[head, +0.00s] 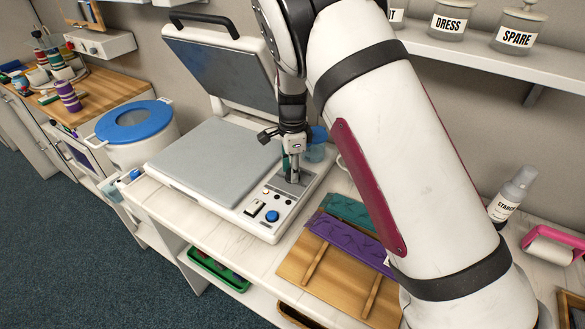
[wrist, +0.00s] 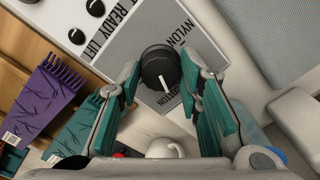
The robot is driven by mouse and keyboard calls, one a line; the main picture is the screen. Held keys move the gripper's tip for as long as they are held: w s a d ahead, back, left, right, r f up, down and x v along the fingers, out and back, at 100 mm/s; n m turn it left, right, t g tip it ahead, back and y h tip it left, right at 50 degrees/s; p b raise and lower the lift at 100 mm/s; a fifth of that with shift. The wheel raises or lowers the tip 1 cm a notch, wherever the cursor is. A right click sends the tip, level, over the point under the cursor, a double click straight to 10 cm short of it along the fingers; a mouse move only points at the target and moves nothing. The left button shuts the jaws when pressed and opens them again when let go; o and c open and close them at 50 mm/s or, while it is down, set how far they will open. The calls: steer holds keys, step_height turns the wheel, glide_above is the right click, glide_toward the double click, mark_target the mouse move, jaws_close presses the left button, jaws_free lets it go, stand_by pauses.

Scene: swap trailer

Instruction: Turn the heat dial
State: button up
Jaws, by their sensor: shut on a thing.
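The heat dial (wrist: 160,68) is a round black knob with a white pointer line, on a grey plate (wrist: 128,42) marked NYLON and other partly hidden words. In the wrist view the pointer line is towards the bottom of the picture. My gripper (wrist: 167,78), with teal finger pads, is shut on the dial, one finger on each side. In the head view my gripper (head: 292,176) points down at the control panel of the press (head: 215,165), and hides the dial there. The press lid (head: 225,75) stands raised.
A blue knob (head: 272,216) and small switches sit beside the dial. Purple (head: 345,240) and teal (head: 350,211) comb-edged pieces lie on a wooden board right of the press. A spray bottle (head: 513,195) stands farther right. A blue-lidded pot (head: 135,125) is left.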

steer(key=shift+m, duration=0.6)
steer(key=o, duration=1.2)
steer(key=shift+c, duration=0.2)
step_height(320, 180, up, 12)
